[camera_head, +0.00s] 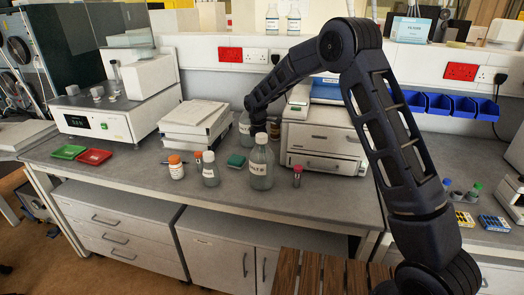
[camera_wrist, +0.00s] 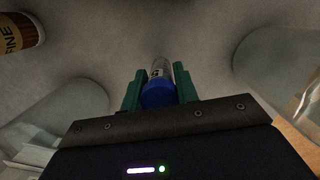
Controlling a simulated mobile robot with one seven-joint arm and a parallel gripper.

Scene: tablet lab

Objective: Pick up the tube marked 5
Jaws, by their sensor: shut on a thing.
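My gripper (camera_wrist: 159,84) shows in the wrist view with its two green fingers closed on a clear tube with a blue cap (camera_wrist: 157,94). The tube has a dark mark on its side, too small to read as a number. I cannot tell whether the tube touches the bench. Another tube with a reddish cap (camera_head: 297,177) stands on the bench to the right of that bottle.
Close around the gripper stand large clear bottles (camera_wrist: 62,118) and a brown bottle (camera_wrist: 20,33). A drawer unit (camera_head: 325,146) stands behind.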

